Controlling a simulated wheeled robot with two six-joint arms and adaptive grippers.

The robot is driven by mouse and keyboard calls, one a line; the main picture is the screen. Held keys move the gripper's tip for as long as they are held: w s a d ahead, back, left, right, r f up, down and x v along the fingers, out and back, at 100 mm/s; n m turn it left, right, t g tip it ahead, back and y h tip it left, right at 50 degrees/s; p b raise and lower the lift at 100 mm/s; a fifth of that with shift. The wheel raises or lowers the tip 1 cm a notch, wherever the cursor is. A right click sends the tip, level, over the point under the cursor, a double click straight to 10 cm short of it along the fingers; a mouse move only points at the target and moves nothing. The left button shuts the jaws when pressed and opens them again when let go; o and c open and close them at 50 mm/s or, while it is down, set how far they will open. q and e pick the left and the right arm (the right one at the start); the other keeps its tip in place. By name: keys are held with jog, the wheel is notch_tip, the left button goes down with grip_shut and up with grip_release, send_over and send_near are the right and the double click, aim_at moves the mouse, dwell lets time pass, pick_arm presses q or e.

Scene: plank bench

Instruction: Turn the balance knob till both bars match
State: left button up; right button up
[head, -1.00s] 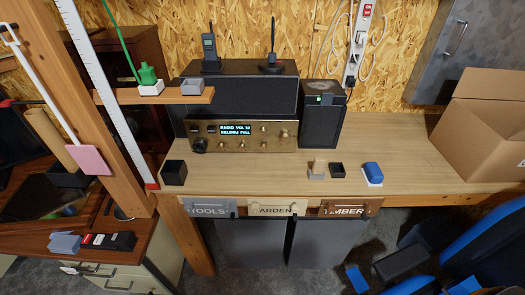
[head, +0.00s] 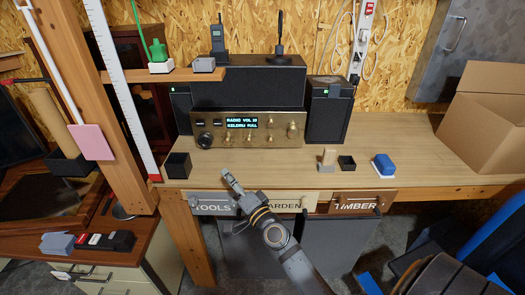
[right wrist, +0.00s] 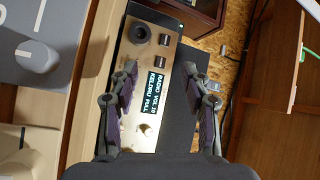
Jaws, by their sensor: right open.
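The radio (head: 282,130) has a gold front panel, a lit display (head: 241,123), a large dark knob (head: 205,140) and several small gold knobs. I cannot tell which knob is the balance knob. A left speaker (head: 180,113) and a right speaker (head: 328,115) each show a small green light; no bars are legible. My left gripper is out of view.
A wooden post and shelf (head: 200,74) are at left. The bench directly before the radio is clear.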

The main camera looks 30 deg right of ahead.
aim_at(270, 143)
jog(key=d+m+h, duration=0.3)
jog(key=m, duration=0.1)
jog(key=w+d+r+m+h, duration=0.1)
jog(key=d+m+h, duration=0.2)
jog(key=m, duration=0.1)
jog(key=w+d+r+m+h, duration=0.1)
jog(key=d+m+h, duration=0.2)
jog(key=d+m, duration=0.1)
jog(key=shift+r, duration=0.2)
jog(key=d+f+m+g+h, duration=0.1)
jog(key=m, duration=0.1)
jog(key=d+f+m+g+h, duration=0.1)
jog(key=d+m+g, duration=0.1)
jog(key=d+f+m+g+h, duration=0.1)
jog(key=d+m, duration=0.1)
jog(key=m, duration=0.1)
jog(key=shift+f+g+h, duration=0.3)
jog(key=shift+h, duration=0.1)
jog(key=shift+w+d+r, duration=0.1)
jog(key=shift+w+d, duration=0.15)
jog(key=shift+w, duration=0.15)
jog(key=x, duration=0.9)
jog(key=shift+w+d, duration=0.15)
jog(key=shift+w, duration=0.05)
grip_shut()
